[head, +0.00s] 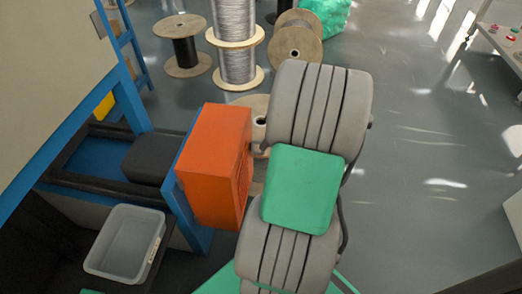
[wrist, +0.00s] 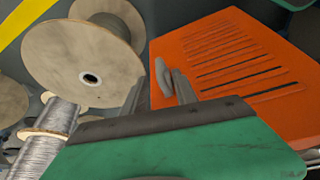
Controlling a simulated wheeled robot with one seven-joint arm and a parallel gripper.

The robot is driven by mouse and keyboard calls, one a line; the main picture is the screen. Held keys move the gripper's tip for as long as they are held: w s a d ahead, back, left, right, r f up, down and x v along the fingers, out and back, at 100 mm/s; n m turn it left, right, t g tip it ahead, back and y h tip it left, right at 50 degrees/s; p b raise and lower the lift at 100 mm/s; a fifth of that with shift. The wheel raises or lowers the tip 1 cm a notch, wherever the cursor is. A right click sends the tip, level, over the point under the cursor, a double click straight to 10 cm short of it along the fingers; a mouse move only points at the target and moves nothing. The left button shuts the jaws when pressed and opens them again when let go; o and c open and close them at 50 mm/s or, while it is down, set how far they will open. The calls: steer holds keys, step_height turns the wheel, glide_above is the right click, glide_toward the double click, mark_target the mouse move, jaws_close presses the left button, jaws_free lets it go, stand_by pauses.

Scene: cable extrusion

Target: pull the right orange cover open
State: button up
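The orange cover (head: 213,165) is a box-shaped panel on a blue frame, left of my arm in the head view. Its slotted face fills the right of the wrist view (wrist: 230,60). My gripper (wrist: 158,92) is beside the near-left edge of that face, with its fingers apart. A small grey rounded piece (wrist: 162,76) shows by the right finger, at the cover's edge. I cannot tell whether it is a handle or part of the finger, or whether anything touches. In the head view my arm hides most of the gripper.
A clear plastic bin (head: 124,243) stands at the lower left. Wooden cable spools (head: 182,45) stand behind the cover, and a large one (wrist: 85,65) is close left of my gripper in the wrist view. The floor to the right is open, with a table (head: 500,40) at the far right.

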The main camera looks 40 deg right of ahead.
steer(key=b+x, duration=0.1)
steer(key=x, duration=0.3)
steer(key=shift+w+f, duration=0.1)
steer(key=shift+f, duration=0.2)
steer(key=shift+a, duration=0.1)
steer(key=shift+c, duration=0.4)
jaws_close()
stand_by(0.6)
